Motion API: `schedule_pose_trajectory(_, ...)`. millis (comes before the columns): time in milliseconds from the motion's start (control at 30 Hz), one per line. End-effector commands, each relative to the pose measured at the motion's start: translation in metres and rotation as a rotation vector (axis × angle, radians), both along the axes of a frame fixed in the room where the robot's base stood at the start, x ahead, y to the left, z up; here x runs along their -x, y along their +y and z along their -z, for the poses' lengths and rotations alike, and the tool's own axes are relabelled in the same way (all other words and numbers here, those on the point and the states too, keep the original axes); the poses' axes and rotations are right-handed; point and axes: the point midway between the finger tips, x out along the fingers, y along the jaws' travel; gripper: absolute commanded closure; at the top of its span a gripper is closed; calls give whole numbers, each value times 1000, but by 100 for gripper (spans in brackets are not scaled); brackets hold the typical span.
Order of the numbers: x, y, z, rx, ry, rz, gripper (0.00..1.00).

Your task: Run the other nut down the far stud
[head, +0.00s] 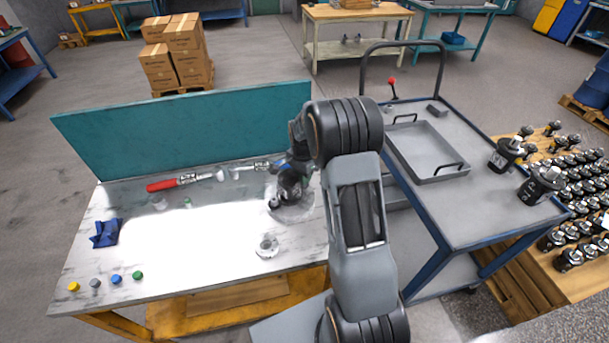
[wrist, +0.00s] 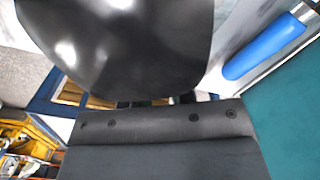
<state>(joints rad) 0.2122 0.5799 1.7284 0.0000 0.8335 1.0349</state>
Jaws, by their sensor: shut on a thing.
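My gripper (head: 287,180) is low over the right part of the bench, beside a dark motor (head: 292,188). The motor stands on a pale round base (head: 292,212). In the wrist view a large glossy black rounded body (wrist: 120,40), apparently the motor, fills the top and covers most of the fingers of my gripper (wrist: 145,103). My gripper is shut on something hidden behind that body. I cannot make out the far stud or the nut in either view.
A small silver part (head: 267,246) lies on the bench (head: 200,250) in front. A teal board (head: 180,130) closes the back. A cart (head: 465,205) stands right.

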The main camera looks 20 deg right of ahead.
Motion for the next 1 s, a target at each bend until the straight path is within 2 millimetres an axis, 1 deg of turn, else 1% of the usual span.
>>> schedule_pose_trajectory(67, 0, 0, 0, 0, -1, 9, 100)
schedule_pose_trajectory(400, 0, 0, 0, 0, -2, 177, 100)
schedule_pose_trajectory(567, -1, 0, -1, 0, -2, 180, 100)
schedule_pose_trajectory(600, -1, 0, -1, 0, -3, 180, 77)
schedule_pose_trajectory(733, -1, 0, 0, 0, -2, 179, 64)
schedule_pose_trajectory(1000, 0, 0, 0, 0, -1, 179, 64)
